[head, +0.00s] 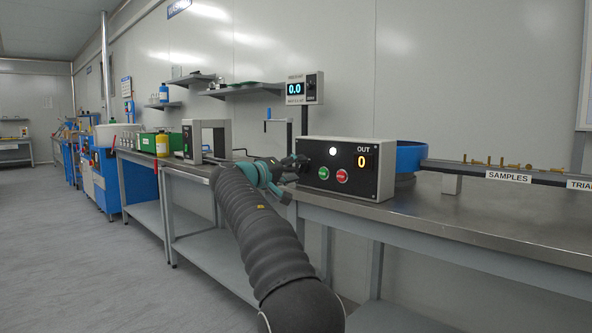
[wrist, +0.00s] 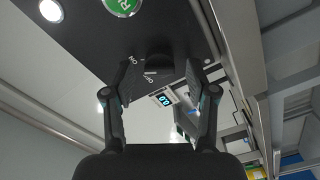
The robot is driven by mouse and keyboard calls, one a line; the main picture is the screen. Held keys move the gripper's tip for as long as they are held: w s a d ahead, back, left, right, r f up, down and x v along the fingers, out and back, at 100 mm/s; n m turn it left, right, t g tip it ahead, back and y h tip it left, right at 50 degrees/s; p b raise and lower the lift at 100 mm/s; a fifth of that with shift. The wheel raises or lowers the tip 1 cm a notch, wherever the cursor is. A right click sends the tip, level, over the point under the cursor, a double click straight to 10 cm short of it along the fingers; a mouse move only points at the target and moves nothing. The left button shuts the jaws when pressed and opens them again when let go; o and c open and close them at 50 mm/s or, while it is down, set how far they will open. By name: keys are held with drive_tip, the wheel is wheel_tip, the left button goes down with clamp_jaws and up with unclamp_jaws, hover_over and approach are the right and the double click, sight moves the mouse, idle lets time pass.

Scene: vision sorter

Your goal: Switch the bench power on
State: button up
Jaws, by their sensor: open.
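The dark front of the control box (head: 345,185) carries a green button (head: 323,173), a red button (head: 341,176), a lit white lamp (head: 333,151) and an orange "0" display (head: 362,161). In the wrist view a black rotary knob (wrist: 158,63) sits on this panel between the printed words ON and OFF. A short white line shows near the OFF side. My gripper (wrist: 159,72) is open, with one finger on each side of the knob; I cannot tell whether they touch it. In the head view my gripper (head: 296,163) is at the box's left end and hides the knob.
The steel bench (head: 440,212) runs right, with a blue bowl (head: 410,157) and a SAMPLES rail (head: 505,173) behind the box. A post-mounted display (head: 296,88) reads 0.0. A grey frame device (head: 207,140) and a green bin (head: 147,143) stand left.

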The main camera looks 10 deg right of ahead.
drive_tip(key=v, duration=1.1)
drive_tip(key=shift+s+a, duration=0.15)
drive_tip(key=shift+a, duration=0.05)
wheel_tip(320, 180, down, 16)
drive_tip(key=a+n+g+y, duration=0.1)
drive_tip(key=a+n+y, duration=0.2)
drive_tip(key=n+y, duration=0.2)
drive_tip(key=s+d+f+g+y, duration=0.2)
drive_tip(key=s+f+y, duration=0.1)
drive_tip(key=s+f, duration=0.25)
drive_tip(key=s+d+f+m+g+y+p, duration=0.1)
drive_tip(key=s+d+f+y, duration=0.1)
drive_tip(key=s, duration=0.9)
drive_tip(key=s+d+f+m+g+y+p, duration=0.1)
drive_tip(key=s+d+f+g+y, duration=0.15)
drive_tip(key=s, duration=0.75)
drive_tip(key=s+d+f+m+g+y+p, duration=0.1)
drive_tip(key=s+d+f+y+p, duration=0.15)
drive_tip(key=s, duration=0.85)
drive_tip(key=s+d+r+m+t+p, duration=0.1)
drive_tip(key=s+d+r+m+t, duration=0.1)
drive_tip(key=s, duration=0.6)
drive_tip(key=shift+s+d+r+m, duration=0.25)
drive_tip(key=shift+d+r+m, duration=0.25)
drive_tip(key=shift+d+r, duration=0.45)
